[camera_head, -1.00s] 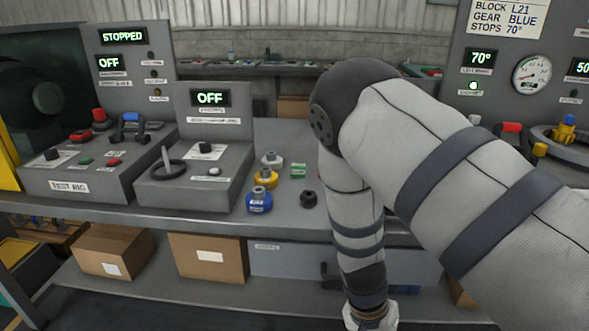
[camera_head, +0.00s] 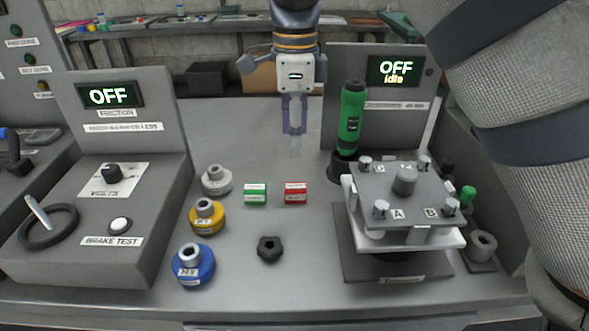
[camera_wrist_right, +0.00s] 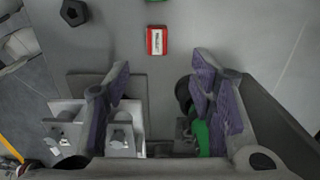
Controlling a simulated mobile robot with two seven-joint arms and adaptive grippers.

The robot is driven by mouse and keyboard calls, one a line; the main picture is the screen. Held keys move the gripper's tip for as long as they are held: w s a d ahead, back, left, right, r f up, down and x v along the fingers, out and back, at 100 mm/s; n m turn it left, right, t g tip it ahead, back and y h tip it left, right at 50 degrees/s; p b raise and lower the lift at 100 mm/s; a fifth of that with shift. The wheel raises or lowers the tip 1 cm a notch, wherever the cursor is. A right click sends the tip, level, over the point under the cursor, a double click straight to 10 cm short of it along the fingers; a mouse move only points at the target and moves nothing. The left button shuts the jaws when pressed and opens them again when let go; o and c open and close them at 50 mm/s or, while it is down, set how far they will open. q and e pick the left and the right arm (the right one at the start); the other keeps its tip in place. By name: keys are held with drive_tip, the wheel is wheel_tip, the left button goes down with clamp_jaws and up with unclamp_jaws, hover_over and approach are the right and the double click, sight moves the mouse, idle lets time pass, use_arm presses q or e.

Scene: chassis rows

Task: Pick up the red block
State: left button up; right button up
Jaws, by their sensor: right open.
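The red block (camera_head: 295,193) lies on the grey bench, with a white label on top. It also shows in the right wrist view (camera_wrist_right: 156,41), near the top middle, beyond the fingertips. My right gripper (camera_head: 295,142) points down above the bench, behind the red block and apart from it. In the wrist view its purple-padded fingers (camera_wrist_right: 160,85) stand wide apart with nothing between them. A similar green block (camera_head: 255,193) lies just left of the red one. My left gripper is in neither current view.
A green screwdriver-like tool (camera_head: 351,118) stands upright in a black holder, right of my gripper. A fixture with a plate (camera_head: 399,190) stands right of the blocks. Grey, yellow (camera_head: 207,216) and blue (camera_head: 193,264) knobbed weights stand left. A black nut (camera_head: 269,249) lies in front.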

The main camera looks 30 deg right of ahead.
sight(296, 186)
drive_tip(key=f, duration=1.2)
drive_tip(key=shift+s, duration=0.25)
drive_tip(key=shift+r, duration=0.1)
clamp_jaws()
